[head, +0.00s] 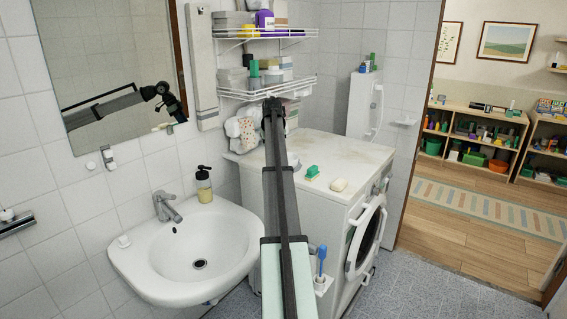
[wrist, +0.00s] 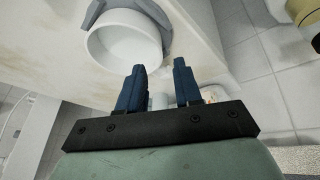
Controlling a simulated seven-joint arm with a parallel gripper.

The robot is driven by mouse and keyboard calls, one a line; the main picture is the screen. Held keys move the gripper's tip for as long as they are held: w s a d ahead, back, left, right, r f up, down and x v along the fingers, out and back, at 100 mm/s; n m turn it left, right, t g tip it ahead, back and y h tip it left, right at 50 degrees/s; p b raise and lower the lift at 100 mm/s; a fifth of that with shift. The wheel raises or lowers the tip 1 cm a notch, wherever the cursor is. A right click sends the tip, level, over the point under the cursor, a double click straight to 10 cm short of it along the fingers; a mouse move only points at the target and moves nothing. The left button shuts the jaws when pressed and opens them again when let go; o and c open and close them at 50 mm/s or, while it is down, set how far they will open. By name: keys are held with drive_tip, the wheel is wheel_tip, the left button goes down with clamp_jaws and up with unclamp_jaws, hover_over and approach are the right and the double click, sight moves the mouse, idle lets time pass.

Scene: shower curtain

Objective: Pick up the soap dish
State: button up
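In the wrist view my gripper (wrist: 160,76) has its two dark blue fingers apart, with nothing held between them. A round white, cup-like dish (wrist: 122,48) with blue-grey parts around it is just beyond the fingertips, up and left, on a stained pale surface. I cannot tell for sure that it is the soap dish. In the head view my arm reaches over the washing machine toward the back, and the gripper cannot be made out. A small pale, rounded piece (head: 338,184) like soap lies on the washing machine top. A small white wall ledge (head: 403,122) is at right.
The washing machine (head: 355,150) also bears a green brush (head: 312,172) and a patterned cloth-like bundle (head: 241,130) at back left. White wire shelves (head: 262,92) hang above. A sink (head: 190,250) with a soap dispenser (head: 203,185) stands left. The machine's right half is mostly clear.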

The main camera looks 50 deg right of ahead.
drive_tip(key=shift+x, duration=3.3)
clamp_jaws()
